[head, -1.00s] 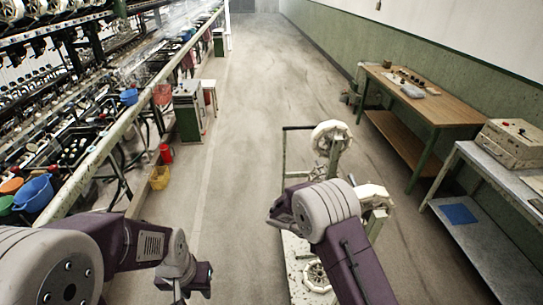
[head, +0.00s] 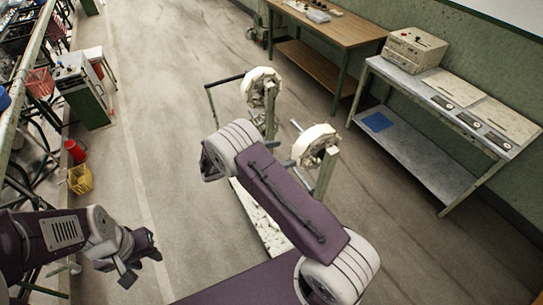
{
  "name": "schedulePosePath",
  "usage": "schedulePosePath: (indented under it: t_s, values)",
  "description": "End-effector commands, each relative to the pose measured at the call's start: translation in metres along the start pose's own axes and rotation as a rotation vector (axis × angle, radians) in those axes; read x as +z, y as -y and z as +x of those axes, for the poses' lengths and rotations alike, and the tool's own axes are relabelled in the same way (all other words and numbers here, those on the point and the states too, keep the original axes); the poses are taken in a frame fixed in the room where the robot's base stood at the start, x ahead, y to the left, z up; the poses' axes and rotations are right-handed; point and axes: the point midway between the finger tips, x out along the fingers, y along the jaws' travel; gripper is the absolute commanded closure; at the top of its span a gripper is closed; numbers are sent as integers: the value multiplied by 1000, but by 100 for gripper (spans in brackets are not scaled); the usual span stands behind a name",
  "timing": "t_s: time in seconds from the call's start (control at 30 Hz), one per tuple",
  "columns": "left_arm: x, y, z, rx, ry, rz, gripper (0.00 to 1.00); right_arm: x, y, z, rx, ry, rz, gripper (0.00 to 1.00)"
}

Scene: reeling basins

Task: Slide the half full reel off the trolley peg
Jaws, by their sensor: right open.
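The trolley (head: 262,222) stands ahead of me, partly behind my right arm. A pale reel (head: 262,88) hangs on its farther post, and another pale reel (head: 316,146) on the nearer post. I cannot tell which is half full. A bare grey peg (head: 297,125) shows behind the nearer reel. My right gripper (head: 281,154) is mostly hidden behind my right arm; only small dark tips show, open, just left of the nearer reel. I cannot tell whether they touch it. My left gripper (head: 136,268) is open and empty over the floor at the lower left, away from the trolley.
A wooden table (head: 335,28) and a grey bench (head: 440,110) with a beige box (head: 414,49) line the right wall. A green cabinet (head: 85,90), a red can (head: 76,151) and a yellow basket (head: 80,179) stand left. Floor left of the trolley is clear.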

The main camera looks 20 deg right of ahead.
Motion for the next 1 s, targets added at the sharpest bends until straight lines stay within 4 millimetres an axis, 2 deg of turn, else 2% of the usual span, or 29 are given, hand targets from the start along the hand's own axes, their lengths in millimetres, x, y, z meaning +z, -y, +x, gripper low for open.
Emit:
schedulePosePath:
  t_s: [0.2, 0.4, 0.6, 0.87, 1.0]
  values:
    - [1, 0, 7, 0, 0, 0, 64, -2, 1, 34, -4, -1, -1, 16]
    - [1, 0, 12, 0, 0, 0, 64, -1, 1, 56, -2, -1, 1, 16]
    - [1, 0, 14, 0, 0, 0, 64, -1, 0, 66, -1, -1, 0, 16]
    - [1, 0, 13, 0, 0, 0, 64, 0, 0, 66, -1, -1, 0, 16]
    - [1, 0, 13, 0, 0, 0, 64, 0, 0, 66, -1, -1, 0, 55]
